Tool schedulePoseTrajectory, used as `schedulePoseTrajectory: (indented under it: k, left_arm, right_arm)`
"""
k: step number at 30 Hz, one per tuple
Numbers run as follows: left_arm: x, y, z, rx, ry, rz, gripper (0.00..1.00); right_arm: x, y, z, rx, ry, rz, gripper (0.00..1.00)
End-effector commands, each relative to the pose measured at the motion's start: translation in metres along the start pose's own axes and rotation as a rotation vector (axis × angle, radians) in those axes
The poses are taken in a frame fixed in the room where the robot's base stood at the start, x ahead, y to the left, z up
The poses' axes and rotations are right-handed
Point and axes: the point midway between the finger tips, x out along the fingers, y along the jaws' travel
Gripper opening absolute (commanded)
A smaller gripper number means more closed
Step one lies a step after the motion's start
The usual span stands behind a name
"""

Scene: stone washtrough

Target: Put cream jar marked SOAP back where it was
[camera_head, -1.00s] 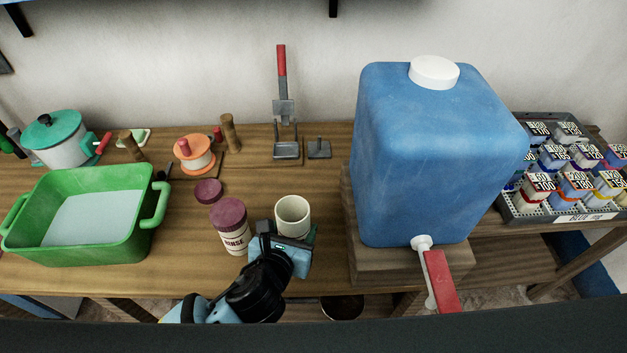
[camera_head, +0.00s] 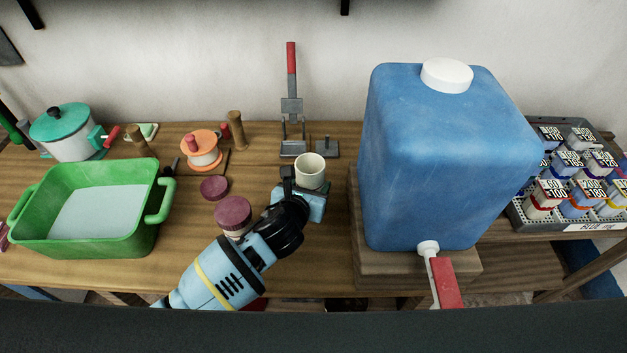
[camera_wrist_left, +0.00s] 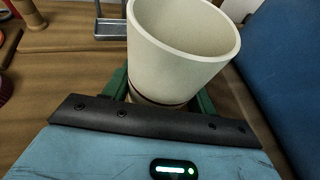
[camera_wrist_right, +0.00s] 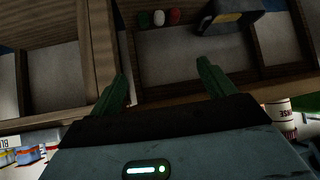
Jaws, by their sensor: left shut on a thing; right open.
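The cream jar (camera_head: 311,172) is upright and lidless, between the press and the blue canister. My left gripper (camera_head: 308,193) is shut around its lower part; in the left wrist view the jar (camera_wrist_left: 180,45) sits between the green fingers. Its marking is hidden, and I cannot tell whether its base touches the table. A loose maroon lid (camera_head: 214,187) lies left of it. A second jar (camera_head: 233,210) with a maroon lid stands beside my left wrist. My right gripper (camera_wrist_right: 162,78) is open and empty, seen only in its wrist view.
The blue canister (camera_head: 440,160) with its red tap (camera_head: 446,283) stands close on the right. The red-handled press (camera_head: 292,110) is behind. A green basin (camera_head: 90,225) stands left and a rack of small labelled pots (camera_head: 530,215) far right.

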Motion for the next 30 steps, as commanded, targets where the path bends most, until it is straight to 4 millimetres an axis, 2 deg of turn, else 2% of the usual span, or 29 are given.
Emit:
schedulePoseTrajectory:
  k: [1, 6, 15, 17, 21, 24, 27, 30]
  left_arm:
    - [0.012, 0.001, 0.002, -0.003, 0.001, 0.0, 0.29]
    - [0.034, 0.005, 0.002, -0.004, 0.009, -0.001, 0.29]
    - [0.041, 0.006, 0.011, -0.002, 0.001, -0.001, 0.29]
    - [0.047, 0.007, 0.01, -0.004, 0.002, -0.002, 0.29]
    - [0.054, 0.006, -0.015, -0.008, 0.013, -0.004, 0.29]
    - [0.058, 0.006, -0.023, -0.006, 0.011, -0.004, 0.29]
    - [0.059, 0.006, -0.024, -0.003, 0.005, -0.003, 0.29]
    - [0.059, 0.007, -0.021, 0.0, 0.0, -0.002, 0.29]
  right_arm:
    - [0.001, -0.001, 0.008, 0.003, -0.015, -0.002, 0.82]
    - [0.001, -0.004, 0.029, 0.011, -0.056, -0.007, 0.82]
    - [0.001, -0.006, 0.029, 0.019, -0.056, -0.01, 0.82]
    - [0.001, -0.008, 0.036, 0.023, -0.069, -0.012, 0.82]
    - [0.004, -0.013, 0.069, 0.036, -0.127, -0.02, 0.82]
    - [0.005, -0.017, 0.087, 0.045, -0.158, -0.024, 0.82]
    - [0.006, -0.02, 0.094, 0.051, -0.172, -0.027, 0.82]
    - [0.006, -0.02, 0.093, 0.052, -0.168, -0.027, 0.82]
